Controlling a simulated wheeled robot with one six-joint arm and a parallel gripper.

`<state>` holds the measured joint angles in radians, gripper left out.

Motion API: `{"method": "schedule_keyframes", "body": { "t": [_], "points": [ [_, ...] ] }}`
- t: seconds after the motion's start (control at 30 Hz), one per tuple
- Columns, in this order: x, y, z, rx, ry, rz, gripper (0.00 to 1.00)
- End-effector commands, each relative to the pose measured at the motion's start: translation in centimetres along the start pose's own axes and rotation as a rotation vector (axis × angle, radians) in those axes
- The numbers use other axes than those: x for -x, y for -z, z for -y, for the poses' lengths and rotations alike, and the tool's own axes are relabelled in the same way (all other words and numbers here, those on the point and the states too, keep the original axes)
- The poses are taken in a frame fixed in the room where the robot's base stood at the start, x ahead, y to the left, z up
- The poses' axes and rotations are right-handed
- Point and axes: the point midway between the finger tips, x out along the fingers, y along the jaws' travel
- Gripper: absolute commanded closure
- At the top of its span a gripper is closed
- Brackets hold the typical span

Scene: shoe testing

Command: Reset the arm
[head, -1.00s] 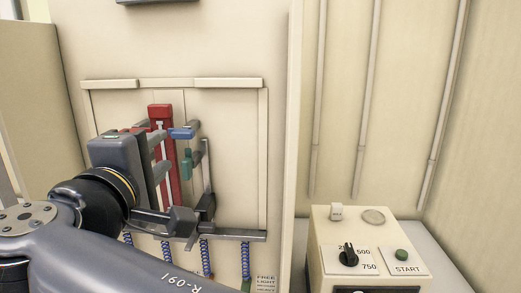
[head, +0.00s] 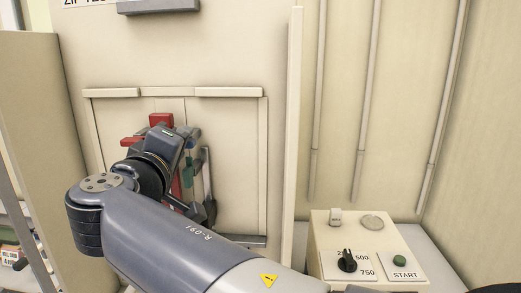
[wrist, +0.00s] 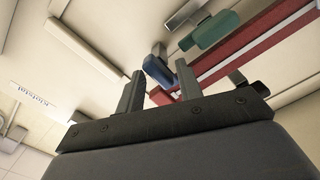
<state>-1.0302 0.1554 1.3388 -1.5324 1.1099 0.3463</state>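My gripper (wrist: 160,67) is open in the wrist view, its two fingers standing apart. A blue block (wrist: 157,71) shows between and beyond the fingertips, and I see no grip on it. A red upright bar (wrist: 245,42) and a green block (wrist: 210,30) lie beyond, to the right in that view. In the head view my arm stands in front of the recessed panel, where the red fixture (head: 161,119) and the green block (head: 188,175) are partly hidden. The fingertips are hard to make out there.
Pale rods (head: 368,100) run up the right wall. A grey bar (head: 157,5) is above.

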Motion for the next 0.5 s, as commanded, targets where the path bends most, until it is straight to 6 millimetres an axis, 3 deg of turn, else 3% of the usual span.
{"method": "schedule_keyframes", "body": {
  "t": [0.5],
  "points": [
    [0.02, 0.04, -0.36, -0.399, 0.0, 0.0, 0.65]
  ]
}}
